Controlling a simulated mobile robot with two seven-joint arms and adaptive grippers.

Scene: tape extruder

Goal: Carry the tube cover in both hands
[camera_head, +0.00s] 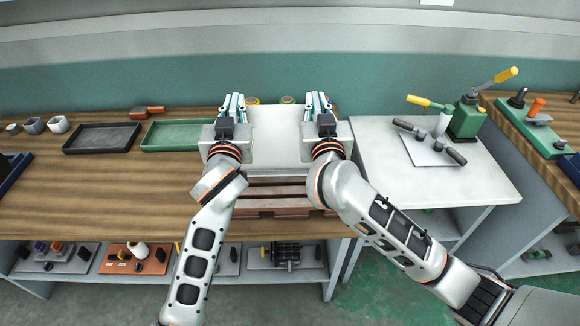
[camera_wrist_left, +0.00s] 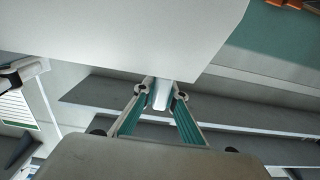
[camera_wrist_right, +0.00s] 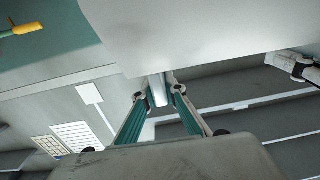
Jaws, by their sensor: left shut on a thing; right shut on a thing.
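The tube cover (camera_head: 268,135) is a pale grey, broad panel held between my two grippers in the head view. It fills the top of the left wrist view (camera_wrist_left: 120,35) and of the right wrist view (camera_wrist_right: 190,30). My left gripper (camera_head: 233,103) is at its left side, with its fingers shut on a small light tab (camera_wrist_left: 161,95) at the cover's edge. My right gripper (camera_head: 317,103) is at its right side, shut on a matching tab (camera_wrist_right: 158,90). My wrists hide parts of the cover's sides.
A wooden bench (camera_head: 90,196) spans the left, with a green tray (camera_head: 172,149), a dark tray (camera_head: 100,151) and small cups. A reddish-brown slatted piece (camera_head: 275,190) lies below the cover. A grey table (camera_head: 480,184) with a green lever press (camera_head: 467,118) stands right.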

